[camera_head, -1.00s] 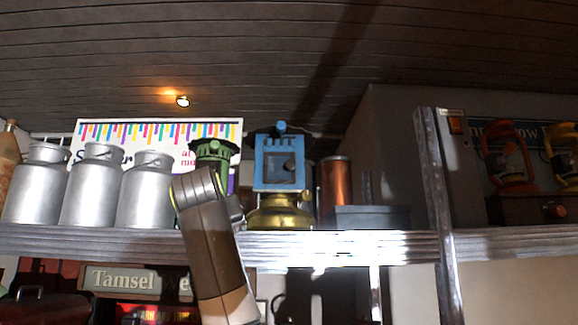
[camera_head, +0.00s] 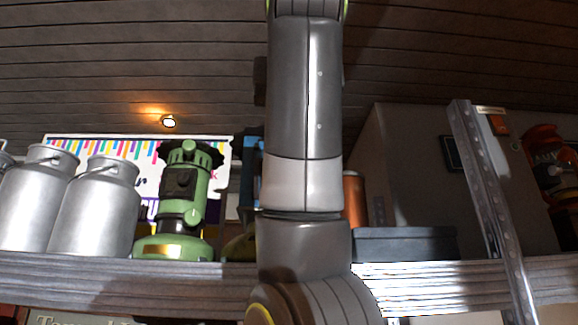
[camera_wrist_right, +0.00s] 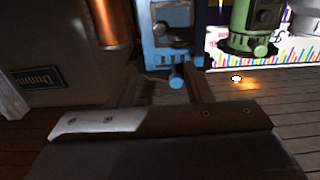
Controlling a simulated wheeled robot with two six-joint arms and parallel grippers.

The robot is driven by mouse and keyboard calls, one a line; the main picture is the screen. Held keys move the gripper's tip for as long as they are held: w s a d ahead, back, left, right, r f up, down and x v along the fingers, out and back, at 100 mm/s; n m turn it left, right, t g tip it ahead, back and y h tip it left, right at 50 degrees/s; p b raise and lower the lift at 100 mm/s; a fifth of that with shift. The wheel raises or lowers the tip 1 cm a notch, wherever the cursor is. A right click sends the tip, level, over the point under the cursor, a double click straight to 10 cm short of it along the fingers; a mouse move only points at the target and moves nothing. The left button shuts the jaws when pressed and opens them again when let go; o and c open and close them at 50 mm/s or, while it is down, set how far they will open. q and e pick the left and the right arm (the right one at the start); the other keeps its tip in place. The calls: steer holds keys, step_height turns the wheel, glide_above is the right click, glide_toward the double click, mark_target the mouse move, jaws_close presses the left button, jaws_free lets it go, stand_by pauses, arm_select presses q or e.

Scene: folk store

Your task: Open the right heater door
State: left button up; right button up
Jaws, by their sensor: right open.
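The blue heater (camera_head: 250,165) is almost wholly hidden behind my arm in the head view; only a thin blue strip of its left side shows. In the right wrist view, which is upside down, the blue heater (camera_wrist_right: 178,52) hangs at the top centre with its blue top knob (camera_wrist_right: 176,78). Its door is not clearly seen. My right gripper (camera_wrist_right: 165,84) is open and empty, its two dark fingers pointing at the heater's top, one on each side of the knob in the picture. I cannot tell whether they touch. My left gripper is out of view.
A green heater (camera_head: 180,205) stands left on the shelf (camera_head: 150,285), beside metal milk cans (camera_head: 95,210). A copper cylinder (camera_head: 354,198) and a dark box (camera_head: 405,244) stand to the right. A metal upright (camera_head: 490,180) rises at the right.

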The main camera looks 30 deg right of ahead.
arm_select(q)
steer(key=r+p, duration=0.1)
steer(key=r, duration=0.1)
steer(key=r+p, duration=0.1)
steer(key=p, duration=0.1)
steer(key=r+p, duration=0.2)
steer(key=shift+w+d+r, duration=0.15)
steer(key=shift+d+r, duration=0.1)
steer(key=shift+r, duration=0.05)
arm_select(e)
steer(key=x, duration=1.6)
steer(key=shift+d, duration=0.2)
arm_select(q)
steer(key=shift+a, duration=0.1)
arm_select(e)
jaws_close()
